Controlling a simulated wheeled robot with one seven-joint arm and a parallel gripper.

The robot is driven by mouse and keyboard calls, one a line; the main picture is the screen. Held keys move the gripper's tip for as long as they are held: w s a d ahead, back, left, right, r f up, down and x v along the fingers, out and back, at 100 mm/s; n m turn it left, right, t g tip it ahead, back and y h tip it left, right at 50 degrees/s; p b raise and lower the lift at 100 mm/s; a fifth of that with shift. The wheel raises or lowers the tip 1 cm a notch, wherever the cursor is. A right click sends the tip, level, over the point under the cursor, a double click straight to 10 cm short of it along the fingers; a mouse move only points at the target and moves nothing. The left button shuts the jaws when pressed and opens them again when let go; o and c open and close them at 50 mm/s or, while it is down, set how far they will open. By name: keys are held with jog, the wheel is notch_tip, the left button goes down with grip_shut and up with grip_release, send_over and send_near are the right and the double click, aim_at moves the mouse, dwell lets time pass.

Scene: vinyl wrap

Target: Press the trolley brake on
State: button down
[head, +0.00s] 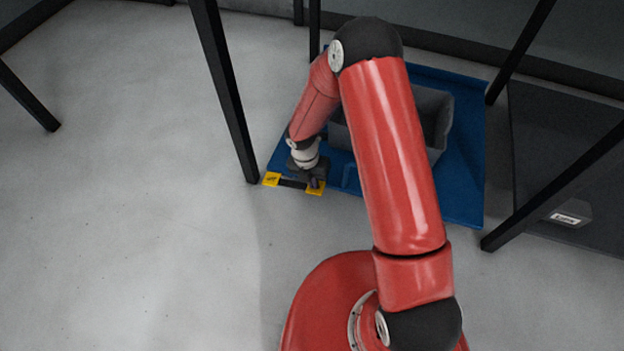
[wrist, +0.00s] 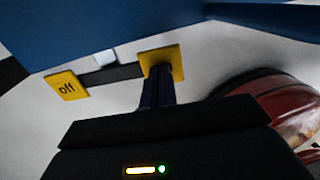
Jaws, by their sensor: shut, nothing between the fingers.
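The blue trolley (head: 463,190) stands on the floor. At its near left edge is the brake, a black bar (head: 292,184) with a yellow pad at each end. The left pad (head: 271,179) reads "off" in the wrist view (wrist: 67,86). The right pad (head: 313,190) also shows in the wrist view (wrist: 174,58); its marking is hidden behind the fingers. My gripper (head: 316,183) is shut and empty, pointing down at the right pad. Its fingertips (wrist: 160,70) overlap this pad in the wrist view; I cannot tell whether they touch it.
A grey bin (head: 438,110) sits on the trolley, partly behind my arm. A black post (head: 226,95) rises just left of the brake, another (head: 545,190) to the right. A dark platform (head: 590,232) lies at the right. The floor (head: 130,230) at left is clear.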

aim_at(319, 188)
jog(key=shift+s+d+f+t+y, duration=0.25)
jog(key=shift+d+f+y, duration=0.25)
jog(key=shift+f+y, duration=0.3)
jog(key=shift+d+f+b, duration=0.25)
jog(key=shift+f+b, duration=0.15)
jog(key=shift+f, duration=0.35)
jog(key=shift+d+f, duration=0.1)
jog(key=shift+f, duration=0.1)
jog(key=shift+s, duration=0.1)
